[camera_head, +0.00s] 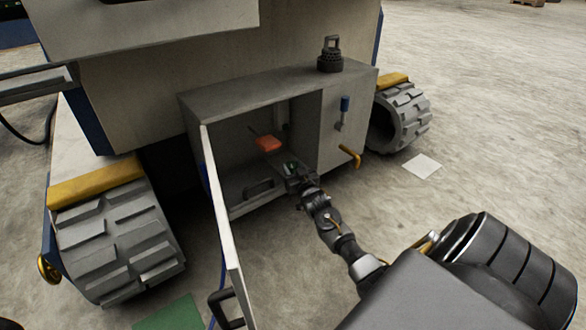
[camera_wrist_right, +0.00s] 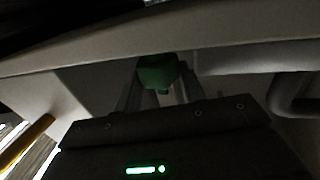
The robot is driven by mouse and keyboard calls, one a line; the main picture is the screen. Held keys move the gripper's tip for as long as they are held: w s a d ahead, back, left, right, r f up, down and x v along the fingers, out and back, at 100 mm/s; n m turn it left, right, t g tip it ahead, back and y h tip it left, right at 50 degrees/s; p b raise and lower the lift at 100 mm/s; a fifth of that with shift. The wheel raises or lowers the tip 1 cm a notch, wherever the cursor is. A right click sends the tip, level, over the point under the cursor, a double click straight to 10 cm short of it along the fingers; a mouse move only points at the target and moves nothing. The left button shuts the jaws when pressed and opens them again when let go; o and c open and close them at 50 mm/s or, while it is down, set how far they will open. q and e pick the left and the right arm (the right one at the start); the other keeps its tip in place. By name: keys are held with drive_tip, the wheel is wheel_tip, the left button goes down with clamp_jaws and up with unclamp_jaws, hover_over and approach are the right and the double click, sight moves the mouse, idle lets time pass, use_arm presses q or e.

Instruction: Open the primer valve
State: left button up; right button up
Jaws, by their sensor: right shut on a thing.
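My right gripper (camera_head: 293,178) reaches through the front opening of the grey cabinet (camera_head: 225,95), low near its right side. In the right wrist view its two fingers (camera_wrist_right: 157,88) stand on either side of a green knob (camera_wrist_right: 157,71), and it is shut on it. The green knob shows only as a small patch at the fingertips in the head view (camera_head: 289,166). I cannot tell from any label whether this knob is the primer valve. The knob's stem and mounting are hidden. My left gripper is not in view.
The cabinet's white door (camera_head: 226,215) hangs open on the left. Inside are an orange-red part (camera_head: 267,143) and a dark handle (camera_head: 258,188). Tracks (camera_head: 115,240) flank the cabinet.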

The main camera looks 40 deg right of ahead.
drive_tip(key=shift+d+r+n+y+p, duration=0.1)
drive_tip(key=shift+n+y+p, duration=0.2)
drive_tip(key=shift+y, duration=0.1)
drive_tip(key=shift+s+d+n+t+y+p, duration=0.15)
drive_tip(key=shift+n+t+y+p, duration=0.35)
drive_tip(key=shift+y, duration=0.4)
drive_tip(key=shift+n+y, duration=0.8)
drive_tip(key=shift+y, duration=0.3)
drive_tip(key=n+y, duration=0.1)
drive_tip(key=y, duration=0.1)
drive_tip(key=shift+d+f+n+y+b, duration=0.2)
drive_tip(key=shift+n+y+b, duration=0.1)
drive_tip(key=shift+n+y, duration=0.4)
drive_tip(key=shift+y, duration=0.2)
drive_tip(key=shift+r+n+y, duration=0.1)
drive_tip(key=shift+n+y, duration=0.2)
drive_tip(key=shift+y, duration=0.2)
drive_tip(key=o, duration=1)
